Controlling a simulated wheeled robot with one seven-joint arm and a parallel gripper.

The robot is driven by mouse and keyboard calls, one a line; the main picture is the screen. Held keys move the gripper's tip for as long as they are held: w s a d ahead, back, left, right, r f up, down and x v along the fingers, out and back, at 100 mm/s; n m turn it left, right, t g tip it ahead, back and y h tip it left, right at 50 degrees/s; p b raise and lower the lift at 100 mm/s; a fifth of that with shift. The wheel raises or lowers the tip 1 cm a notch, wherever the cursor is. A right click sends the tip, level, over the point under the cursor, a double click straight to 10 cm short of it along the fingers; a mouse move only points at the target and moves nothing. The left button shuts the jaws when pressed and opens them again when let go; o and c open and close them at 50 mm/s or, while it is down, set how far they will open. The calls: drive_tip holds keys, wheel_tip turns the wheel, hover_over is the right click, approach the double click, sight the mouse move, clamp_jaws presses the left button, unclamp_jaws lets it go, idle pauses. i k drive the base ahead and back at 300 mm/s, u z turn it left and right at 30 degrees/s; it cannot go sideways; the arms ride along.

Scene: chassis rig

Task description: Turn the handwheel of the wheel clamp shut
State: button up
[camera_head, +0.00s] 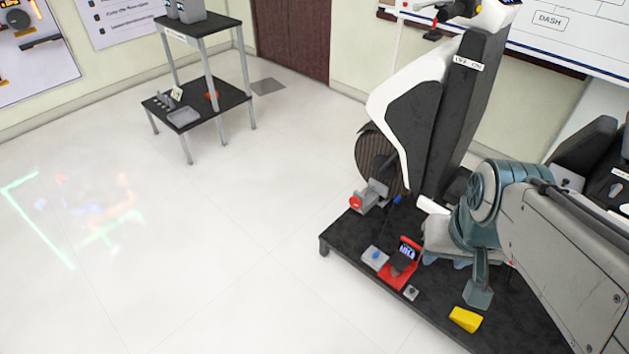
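The wheel clamp (374,192) is a small grey block at the back left of the black platform, beside the dark ribbed wheel. Its handwheel (356,202) is a small red disc on the clamp's left side, facing left. How far the clamp is closed is too small to tell. My arm comes in from the right, over the platform, with a teal joint near the tall black and white rig. My gripper lies to the right of the clamp, apart from it. Its fingers cannot be made out clearly, and nothing shows held.
The black platform (345,244) carries the rig (465,110), the wheel (372,150), a red device (400,268), a grey box with a blue button (375,258) and a yellow wedge (465,319). A black shelf cart (160,104) stands back left. The floor left of the platform is clear.

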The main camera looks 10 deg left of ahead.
sight(356, 203)
drive_tip(key=u, duration=0.25)
drive_tip(key=k, duration=0.65)
drive_tip(key=u, duration=0.8)
drive_tip(key=i, duration=2)
drive_tip(key=z, duration=0.7)
drive_tip(key=i, duration=0.4)
drive_tip(key=z, duration=0.3)
